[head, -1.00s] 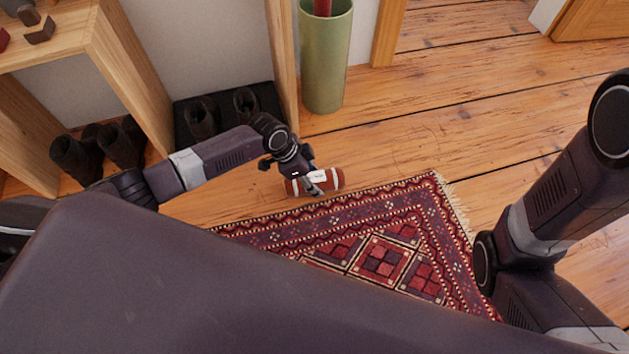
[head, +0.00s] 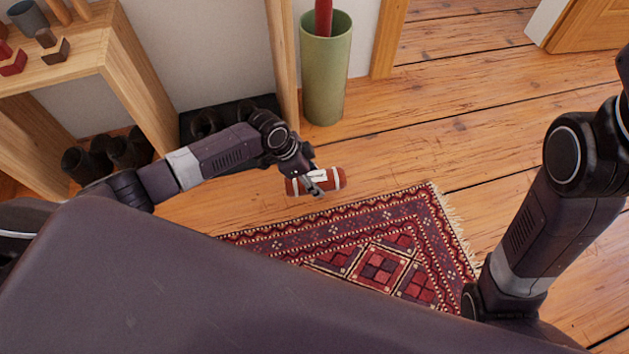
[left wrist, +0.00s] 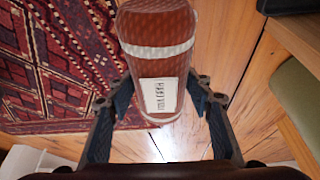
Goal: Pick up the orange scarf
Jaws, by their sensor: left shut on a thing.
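The orange scarf is a reddish-brown roll with white bands and a white label. It shows in the head view (head: 331,180) just beyond the rug's far edge, and large in the left wrist view (left wrist: 156,55). My left gripper (head: 316,187) is shut on it near the labelled end; in the left wrist view its two fingers (left wrist: 160,98) press on either side of the roll. I cannot tell clearly whether the scarf touches the floor. My right arm shows at the right of the head view, but its gripper is out of view.
A patterned red rug (head: 375,265) lies on the plank floor (head: 430,130). A green umbrella stand (head: 325,75) stands beyond the scarf. A wooden shelf (head: 85,50) and dark boots (head: 128,150) are at the left. Bare floor lies right of the scarf.

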